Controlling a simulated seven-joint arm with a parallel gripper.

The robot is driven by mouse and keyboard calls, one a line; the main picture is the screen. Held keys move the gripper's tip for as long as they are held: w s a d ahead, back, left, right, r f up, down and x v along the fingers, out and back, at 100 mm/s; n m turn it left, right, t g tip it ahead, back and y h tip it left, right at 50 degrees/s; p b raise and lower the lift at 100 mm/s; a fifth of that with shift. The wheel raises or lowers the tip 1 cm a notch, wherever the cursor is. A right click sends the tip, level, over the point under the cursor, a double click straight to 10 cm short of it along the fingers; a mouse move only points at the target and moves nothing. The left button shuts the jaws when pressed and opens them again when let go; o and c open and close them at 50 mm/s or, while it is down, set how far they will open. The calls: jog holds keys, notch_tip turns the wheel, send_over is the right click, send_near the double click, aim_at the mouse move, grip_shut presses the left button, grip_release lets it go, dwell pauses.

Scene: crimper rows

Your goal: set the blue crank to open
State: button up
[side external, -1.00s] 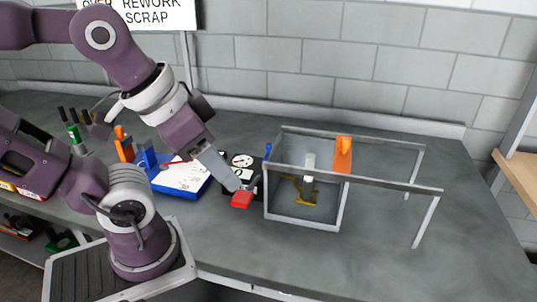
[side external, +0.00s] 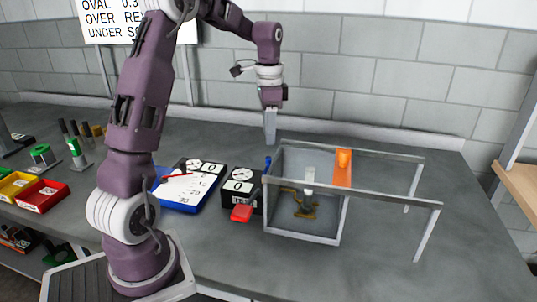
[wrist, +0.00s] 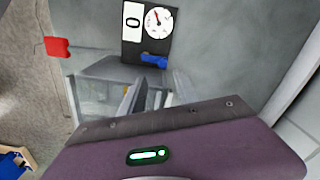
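The blue crank (side external: 267,163) stands beside the black gauge box, at the left end of the grey frame. In the wrist view the blue crank (wrist: 154,60) lies sideways just below the round gauge. My gripper (side external: 270,142) points down, above and behind the crank and apart from it. In the wrist view two grey fingers (wrist: 152,92) show with a gap between them, and nothing is clearly held. No marking for open is readable near the crank.
A grey open frame with a clear box (side external: 300,236) and an orange block (side external: 343,170) stand to the right. A blue clipboard (side external: 180,207) lies left. The bench's right front is clear.

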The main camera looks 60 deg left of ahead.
jog(key=f, duration=0.7)
jog(key=shift+w+a+f, duration=0.1)
jog(key=shift+a+f, duration=0.25)
grip_shut()
